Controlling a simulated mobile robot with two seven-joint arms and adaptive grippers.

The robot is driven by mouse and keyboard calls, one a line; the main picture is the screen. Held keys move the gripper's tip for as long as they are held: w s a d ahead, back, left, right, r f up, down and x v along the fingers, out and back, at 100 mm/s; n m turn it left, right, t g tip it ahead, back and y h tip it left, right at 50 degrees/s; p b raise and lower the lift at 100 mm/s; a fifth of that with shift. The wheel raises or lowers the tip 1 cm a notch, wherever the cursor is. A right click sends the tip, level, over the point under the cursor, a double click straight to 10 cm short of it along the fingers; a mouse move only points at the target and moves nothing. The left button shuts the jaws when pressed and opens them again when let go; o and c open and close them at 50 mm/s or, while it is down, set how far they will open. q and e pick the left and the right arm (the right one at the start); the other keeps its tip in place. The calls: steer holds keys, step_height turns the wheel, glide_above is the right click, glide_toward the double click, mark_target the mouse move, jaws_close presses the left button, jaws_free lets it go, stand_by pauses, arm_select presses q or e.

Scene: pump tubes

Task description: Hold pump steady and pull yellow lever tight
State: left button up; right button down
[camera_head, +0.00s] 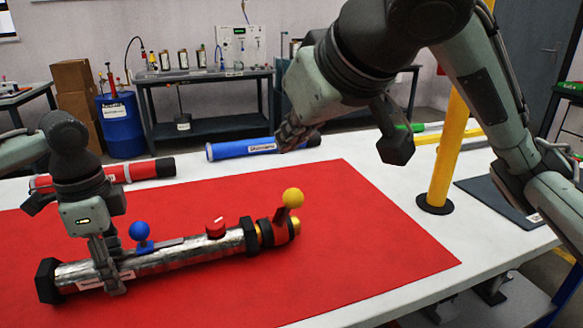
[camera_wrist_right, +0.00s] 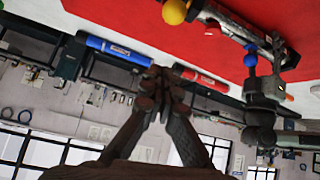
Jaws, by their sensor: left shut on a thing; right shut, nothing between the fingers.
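The silver pump (camera_head: 165,258) lies on its side on the red mat (camera_head: 345,215), running from lower left to upper right. A lever with a yellow ball (camera_head: 293,198) stands up at its right end, and a blue ball knob (camera_head: 139,231) and a red knob (camera_head: 216,227) sit along its top. My left gripper (camera_head: 108,275) is shut on the pump body near its left end. My right gripper (camera_head: 287,138) is shut and empty, in the air above and behind the yellow lever. The yellow ball also shows at the top of the right wrist view (camera_wrist_right: 174,12), apart from the right fingers (camera_wrist_right: 158,78).
A blue tube (camera_head: 245,149) and a red tube (camera_head: 130,171) lie on the white table (camera_head: 375,160) behind the mat. A yellow post (camera_head: 450,140) stands at the right, beside a dark mat (camera_head: 500,205). The red mat right of the pump is clear.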

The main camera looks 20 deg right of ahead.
step_height(320, 180, up, 4)
steer(key=shift+f, duration=0.2)
arm_select(q)
steer(key=shift+s, duration=0.1)
steer(key=o, duration=1.4)
steer(key=shift+o, duration=0.2)
step_height(320, 180, up, 12)
steer(key=shift+r, duration=0.1)
